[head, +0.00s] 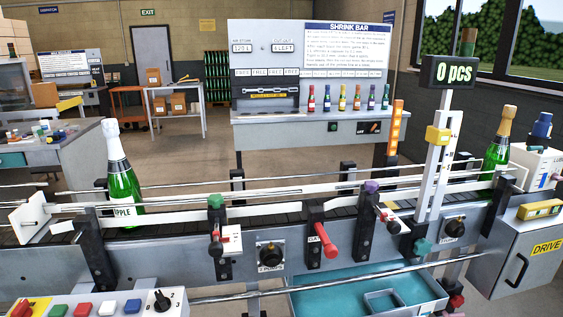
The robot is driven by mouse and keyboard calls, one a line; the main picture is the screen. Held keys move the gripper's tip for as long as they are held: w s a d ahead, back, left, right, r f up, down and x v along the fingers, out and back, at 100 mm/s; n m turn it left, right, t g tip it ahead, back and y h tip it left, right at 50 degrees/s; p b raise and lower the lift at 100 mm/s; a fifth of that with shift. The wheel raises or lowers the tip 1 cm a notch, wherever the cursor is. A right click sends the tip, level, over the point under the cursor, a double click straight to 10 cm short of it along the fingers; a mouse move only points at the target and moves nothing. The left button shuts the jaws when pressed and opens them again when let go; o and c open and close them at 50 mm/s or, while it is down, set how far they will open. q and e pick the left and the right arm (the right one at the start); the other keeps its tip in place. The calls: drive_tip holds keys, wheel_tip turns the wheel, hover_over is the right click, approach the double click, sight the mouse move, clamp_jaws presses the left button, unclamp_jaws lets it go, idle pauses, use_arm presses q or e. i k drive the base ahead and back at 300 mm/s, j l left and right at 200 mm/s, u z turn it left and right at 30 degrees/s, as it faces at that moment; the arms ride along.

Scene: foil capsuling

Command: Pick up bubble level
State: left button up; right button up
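A short yellow bar (540,209) with a paler middle section lies on top of the grey drive cabinet (510,262) at the right; it looks like the bubble level, though its vial is too small to make out for sure. Nothing is touching it from above. Neither of my grippers shows in the head view.
A conveyor with white guide rails crosses the view, with a white-capped green bottle (121,175) at left and a gold-capped one (497,145) at right. Clamp knobs, a red lever (330,241) and a counter post (438,165) stick up. A teal tray (320,302) sits below.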

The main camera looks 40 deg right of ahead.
sight(537, 209)
drive_tip(key=z, duration=3.05)
drive_tip(key=i+l+z, duration=0.1)
drive_tip(key=z, duration=0.25)
drive_tip(key=i+z, duration=0.15)
drive_tip(key=z, duration=0.2)
drive_tip(key=i+l+z, duration=0.1)
drive_tip(key=z, duration=0.25)
drive_tip(key=i+l+u, duration=0.1)
drive_tip(key=i, duration=1.75)
drive_tip(key=i+j+u, duration=0.1)
drive_tip(key=i+u, duration=0.2)
drive_tip(key=i, duration=0.35)
drive_tip(key=i+u, duration=0.3)
drive_tip(key=i, duration=0.3)
drive_tip(key=i+l+u, duration=0.3)
drive_tip(key=i, duration=0.35)
drive_tip(key=i+u, duration=0.35)
drive_tip(key=i, duration=1.9)
drive_tip(key=i+u, duration=0.35)
drive_tip(key=i+l+u, duration=0.2)
drive_tip(key=u, duration=0.15)
drive_tip(key=i+l+u, duration=0.35)
drive_tip(key=i+j, duration=0.05)
